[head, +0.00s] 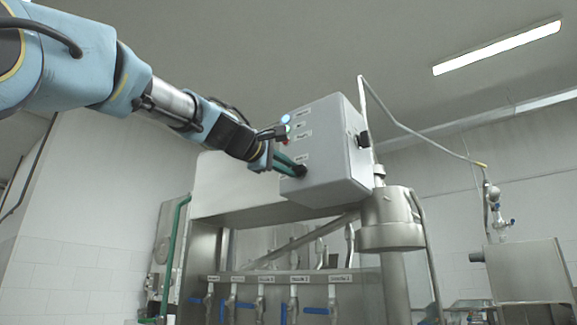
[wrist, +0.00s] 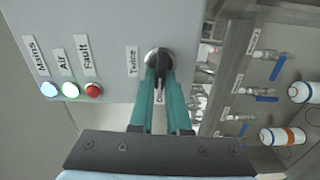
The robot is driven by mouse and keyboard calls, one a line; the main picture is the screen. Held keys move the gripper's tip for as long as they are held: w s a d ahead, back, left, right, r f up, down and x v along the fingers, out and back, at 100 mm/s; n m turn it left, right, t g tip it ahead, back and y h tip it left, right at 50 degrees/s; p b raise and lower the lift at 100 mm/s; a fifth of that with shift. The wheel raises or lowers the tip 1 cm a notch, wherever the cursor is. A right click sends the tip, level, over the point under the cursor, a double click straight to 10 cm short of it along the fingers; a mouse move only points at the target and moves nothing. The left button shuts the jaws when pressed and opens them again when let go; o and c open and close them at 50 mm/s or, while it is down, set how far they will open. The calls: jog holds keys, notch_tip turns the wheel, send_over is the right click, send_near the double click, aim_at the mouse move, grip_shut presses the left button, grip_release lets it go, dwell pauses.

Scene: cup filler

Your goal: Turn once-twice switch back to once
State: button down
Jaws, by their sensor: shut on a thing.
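The once-twice switch (wrist: 158,62) is a black rotary knob on a round metal collar, low on the face of the grey control box (head: 335,150). In the wrist view the label (wrist: 132,61) beside it reads "Twice". My gripper (wrist: 158,85) has its two green fingers closed on the knob from either side. In the head view my gripper (head: 290,165) reaches the box's left face from the left. The fingers partly hide the knob, and I cannot tell its exact angle.
White, green and red lamps (wrist: 70,90) labelled Mains, Air and Fault sit on the same panel. Blue-handled valves (head: 265,305) line the machine below the box. A steel cylinder (head: 391,225) stands at the box's lower right. Open air surrounds my arm.

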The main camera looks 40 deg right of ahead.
jog(key=shift+w+n, duration=0.1)
jog(key=shift+n, duration=0.4)
jog(key=c, duration=0.9)
grip_release()
jog(key=shift+f, duration=0.1)
jog(key=b+v, duration=0.4)
jog(key=v, duration=0.7)
jog(key=shift+b, duration=0.35)
